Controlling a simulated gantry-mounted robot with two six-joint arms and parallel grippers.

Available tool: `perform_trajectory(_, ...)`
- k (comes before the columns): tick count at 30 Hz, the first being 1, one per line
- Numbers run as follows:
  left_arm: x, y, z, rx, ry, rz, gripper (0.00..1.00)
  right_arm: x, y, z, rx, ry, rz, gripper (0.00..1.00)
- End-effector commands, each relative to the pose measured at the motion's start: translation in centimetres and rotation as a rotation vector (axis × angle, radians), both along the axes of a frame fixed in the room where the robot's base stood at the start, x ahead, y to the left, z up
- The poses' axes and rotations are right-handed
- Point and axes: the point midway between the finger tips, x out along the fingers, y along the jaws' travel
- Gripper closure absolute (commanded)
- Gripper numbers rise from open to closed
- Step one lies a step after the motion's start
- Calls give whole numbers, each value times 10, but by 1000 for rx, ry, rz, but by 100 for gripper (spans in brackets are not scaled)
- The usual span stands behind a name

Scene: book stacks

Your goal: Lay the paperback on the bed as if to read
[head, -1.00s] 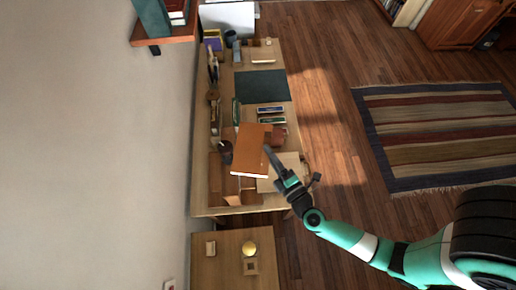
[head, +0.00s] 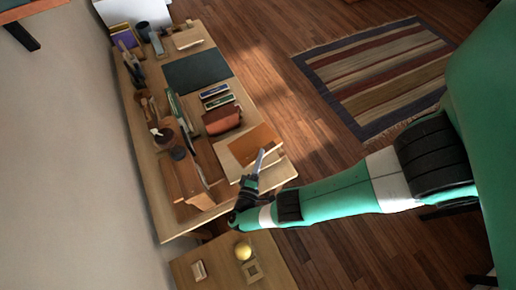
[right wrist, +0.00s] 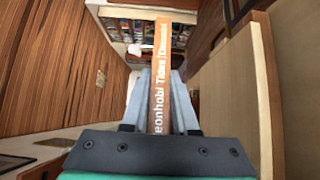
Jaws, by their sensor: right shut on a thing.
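The orange paperback (head: 252,143) is in my right gripper (head: 259,162), above the near right part of the wooden desk in the head view. In the right wrist view its orange spine with white lettering (right wrist: 159,75) stands between the two grey fingers of the gripper (right wrist: 160,95), which are shut on it. The fingers partly cover the book. My left gripper is not in view. No bed shows in these frames.
The desk (head: 215,60) holds a dark green mat (head: 197,72), a reddish-brown bag-like object (head: 222,119) and upright books along the wall. A smaller table (head: 215,255) with a yellow ball (head: 243,251) stands in front. A striped rug (head: 380,75) lies on open floor.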

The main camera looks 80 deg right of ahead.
Motion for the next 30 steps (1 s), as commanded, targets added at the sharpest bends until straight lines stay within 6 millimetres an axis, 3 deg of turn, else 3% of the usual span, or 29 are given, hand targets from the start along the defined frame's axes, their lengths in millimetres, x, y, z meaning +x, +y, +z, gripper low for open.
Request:
perform_trajectory(5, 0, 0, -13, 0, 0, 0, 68, 1, 6, -9, -2, 0, -29, 100)
perform_trajectory(9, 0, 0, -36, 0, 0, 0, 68, -1, 16, -24, 1, -5, -73, 100)
perform_trajectory(14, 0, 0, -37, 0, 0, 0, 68, 1, 20, -22, -1, 1, -89, 100)
perform_trajectory(21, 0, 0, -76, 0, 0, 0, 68, 5, 41, -43, 0, -4, -149, 100)
perform_trajectory(30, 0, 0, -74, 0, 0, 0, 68, 6, 44, -38, 0, 0, -161, 100)
